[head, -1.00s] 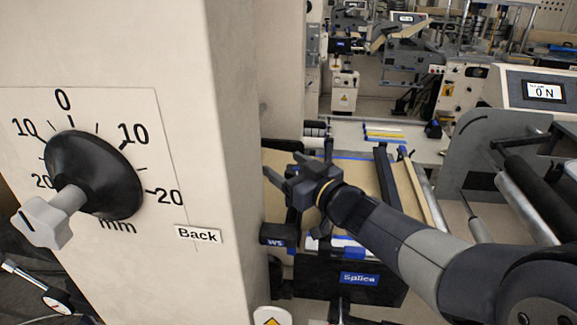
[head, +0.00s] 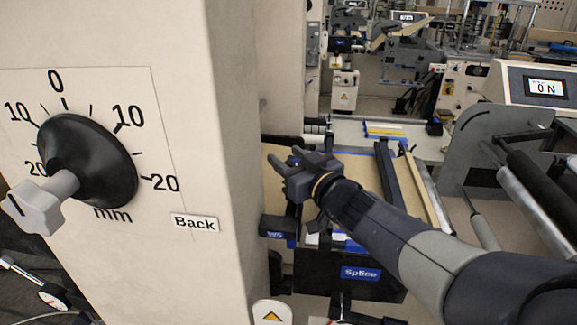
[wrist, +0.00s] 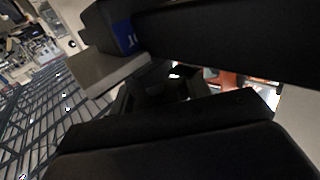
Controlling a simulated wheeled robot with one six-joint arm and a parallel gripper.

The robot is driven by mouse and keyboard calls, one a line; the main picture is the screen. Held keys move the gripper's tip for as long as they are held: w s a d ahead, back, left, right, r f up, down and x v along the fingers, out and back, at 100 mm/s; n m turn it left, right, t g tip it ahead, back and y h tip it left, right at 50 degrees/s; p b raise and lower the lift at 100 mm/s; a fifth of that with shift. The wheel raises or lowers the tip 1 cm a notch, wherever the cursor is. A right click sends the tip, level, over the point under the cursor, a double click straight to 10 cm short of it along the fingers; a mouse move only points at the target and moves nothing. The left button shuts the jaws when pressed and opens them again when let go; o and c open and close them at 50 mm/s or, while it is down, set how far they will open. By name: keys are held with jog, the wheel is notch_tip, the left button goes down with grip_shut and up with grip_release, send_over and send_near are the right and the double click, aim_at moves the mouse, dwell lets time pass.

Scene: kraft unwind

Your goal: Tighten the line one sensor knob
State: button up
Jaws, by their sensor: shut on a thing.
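My gripper (head: 285,168) is by the right edge of the beige pillar, just above a small dark block marked WS (head: 276,229). In the wrist view, my black fingers close around a small dark part (wrist: 170,86), apparently the sensor knob; its shape is mostly hidden by the fingers. A dark block with a blue label (wrist: 122,35) and a grey block (wrist: 105,70) show beside it in the wrist view. A grey lobed knob (head: 40,203) on a black dial (head: 92,165) with a mm scale is on the pillar, apart from my gripper.
The pillar (head: 225,130) fills the left, with a "Back" label (head: 194,223). A dark Splice unit (head: 350,283) stands below my arm. Rollers (head: 535,205) and a 0 N display (head: 546,87) are at the right. More machines stand behind.

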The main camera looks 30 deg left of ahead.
jog(key=shift+w+d+m+t+h+b, duration=0.1)
jog(key=shift+m+t+h+b, duration=0.7)
jog(key=shift+b, duration=1.05)
jog(key=shift+r+t, duration=0.1)
jog(key=shift+t, duration=0.3)
jog(key=o, duration=1)
